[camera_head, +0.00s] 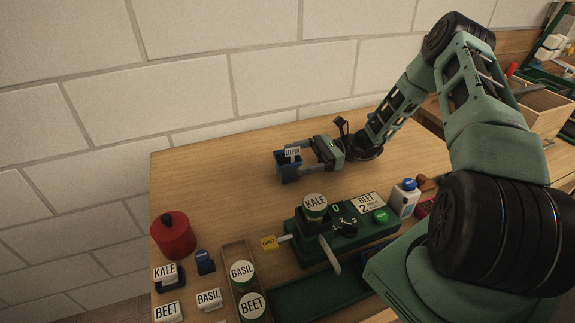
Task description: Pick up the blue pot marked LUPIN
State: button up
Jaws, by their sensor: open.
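The blue pot (288,171) with a white LUPIN label (292,152) stands near the back of the wooden table. My gripper (296,162) reaches in from the right, low over the table, with its fingers at the pot's near and far sides. The jaws are open around the pot. I cannot tell from this view whether either finger touches it.
A green device (345,238) with a KALE jar (315,207) stands in front of my gripper. A red canister (173,236) and a wooden tray (238,251) with BASIL and BEET jars are front left. The table's back left is clear.

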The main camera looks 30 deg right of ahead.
aim_at(287, 160)
jog(key=p+x, duration=0.1)
jog(key=x, duration=0.2)
jog(key=shift+w+a, duration=0.1)
jog(key=shift+a, duration=0.3)
jog(key=c, duration=1.1)
jog(key=shift+c, duration=0.2)
jog(key=shift+r, duration=0.1)
